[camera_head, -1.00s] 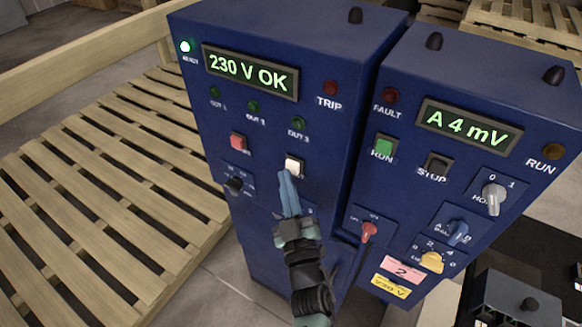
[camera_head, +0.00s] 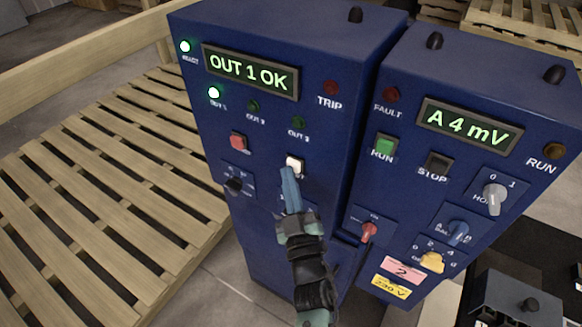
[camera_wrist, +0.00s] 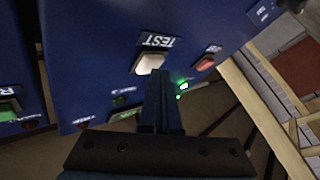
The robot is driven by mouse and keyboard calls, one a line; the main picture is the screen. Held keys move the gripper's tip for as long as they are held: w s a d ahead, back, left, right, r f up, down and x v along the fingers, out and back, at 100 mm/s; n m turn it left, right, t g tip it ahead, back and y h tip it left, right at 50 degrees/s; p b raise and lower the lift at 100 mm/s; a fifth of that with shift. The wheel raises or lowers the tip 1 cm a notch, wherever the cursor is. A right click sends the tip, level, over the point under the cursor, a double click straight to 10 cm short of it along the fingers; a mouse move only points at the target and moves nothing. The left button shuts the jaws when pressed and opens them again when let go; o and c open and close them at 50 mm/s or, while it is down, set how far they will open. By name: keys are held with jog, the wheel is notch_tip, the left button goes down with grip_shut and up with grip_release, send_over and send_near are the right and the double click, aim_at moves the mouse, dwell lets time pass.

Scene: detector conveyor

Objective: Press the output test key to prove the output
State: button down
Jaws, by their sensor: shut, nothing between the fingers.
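The white test key (camera_head: 294,163) is on the left blue cabinet, below the green lamps. In the wrist view the key (camera_wrist: 149,63) shows under the label TEST. My gripper (camera_head: 288,172) is shut and empty, its fingertips at the lower edge of the key in the head view; contact cannot be told for sure. In the wrist view the gripper (camera_wrist: 160,75) has its tips over or just beside the key's edge. The display (camera_head: 249,74) reads OUT 1 OK. The OUT 1 lamp (camera_head: 214,93) is lit green; the OUT 2 (camera_head: 253,106) and OUT 3 (camera_head: 298,122) lamps are dark.
A red key (camera_head: 238,142) and a black selector (camera_head: 235,184) are left of the test key. The right cabinet's display (camera_head: 468,126) reads A 4 mV, above a green RUN key (camera_head: 384,146) and several knobs. A wooden pallet (camera_head: 95,210) lies left.

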jog(key=shift+s, duration=0.1)
dwell(0.3)
jog(key=shift+s+a, duration=0.5)
jog(key=shift+s, duration=0.15)
jog(key=s+a, duration=0.1)
jog(key=s, duration=0.1)
jog(key=s+a, duration=0.2)
dwell(0.4)
dwell(0.6)
